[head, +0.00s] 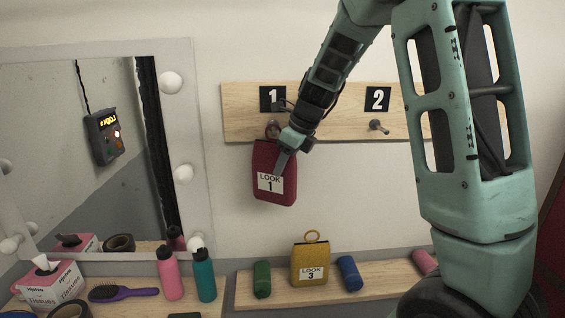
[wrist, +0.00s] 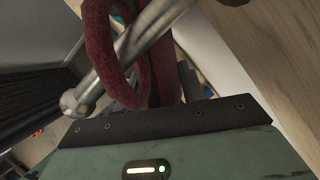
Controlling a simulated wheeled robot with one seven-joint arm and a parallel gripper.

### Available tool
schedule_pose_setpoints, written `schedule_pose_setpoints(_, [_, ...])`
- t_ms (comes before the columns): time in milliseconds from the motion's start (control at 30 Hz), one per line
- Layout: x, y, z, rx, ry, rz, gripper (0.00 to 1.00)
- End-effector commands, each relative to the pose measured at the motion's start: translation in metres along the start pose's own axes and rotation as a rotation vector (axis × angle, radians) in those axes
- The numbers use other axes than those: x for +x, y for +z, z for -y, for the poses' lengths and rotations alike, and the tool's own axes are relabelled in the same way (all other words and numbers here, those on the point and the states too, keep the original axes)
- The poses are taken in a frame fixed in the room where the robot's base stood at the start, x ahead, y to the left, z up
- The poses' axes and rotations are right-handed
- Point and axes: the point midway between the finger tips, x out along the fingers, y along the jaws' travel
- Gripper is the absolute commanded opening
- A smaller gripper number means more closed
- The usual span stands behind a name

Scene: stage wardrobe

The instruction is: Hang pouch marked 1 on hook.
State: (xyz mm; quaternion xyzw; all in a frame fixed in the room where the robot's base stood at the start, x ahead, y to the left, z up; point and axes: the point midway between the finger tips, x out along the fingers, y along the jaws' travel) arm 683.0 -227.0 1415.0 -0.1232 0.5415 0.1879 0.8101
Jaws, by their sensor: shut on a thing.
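The dark red pouch (head: 261,160) has a white label reading "LOOK 1" and hangs upright against the wall below the number 1 plate (head: 272,99). My gripper (head: 282,164) is shut on the pouch at its upper right front. Its red loop (head: 272,130) is at the hook (head: 283,107) under plate 1, partly hidden by my arm. In the wrist view the metal hook (wrist: 135,45), with a rounded end, crosses the opening of the red loop (wrist: 102,35) and appears to pass through it. My fingertips are hidden there.
A second hook (head: 378,126) under plate 2 is bare. On the shelf (head: 330,292) below stand a yellow "LOOK 3" pouch (head: 310,262), a green roll (head: 262,279) and a blue roll (head: 350,273). Pink (head: 170,275) and teal bottles (head: 204,276) stand left, by the mirror (head: 75,150).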

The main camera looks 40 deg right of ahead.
Motion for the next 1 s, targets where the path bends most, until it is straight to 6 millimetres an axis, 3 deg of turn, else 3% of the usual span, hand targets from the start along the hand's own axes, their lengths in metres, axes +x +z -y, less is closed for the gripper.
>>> schedule_pose_setpoints(333, [0.0, 0.0, 0.0, 0.0, 0.0, 0.0, 0.14])
schedule_pose_setpoints(367, [0.0, 0.0, 0.0, 0.0, 0.0, 0.0, 0.49])
schedule_pose_setpoints(433, [0.0, 0.0, 0.0, 0.0, 0.0, 0.0, 0.66])
schedule_pose_setpoints(767, [-0.002, 0.0, 0.0, -0.001, -0.001, 0.001, 0.66])
schedule_pose_setpoints(1000, [-0.035, 0.0, -0.001, -0.003, -0.004, 0.005, 0.66])
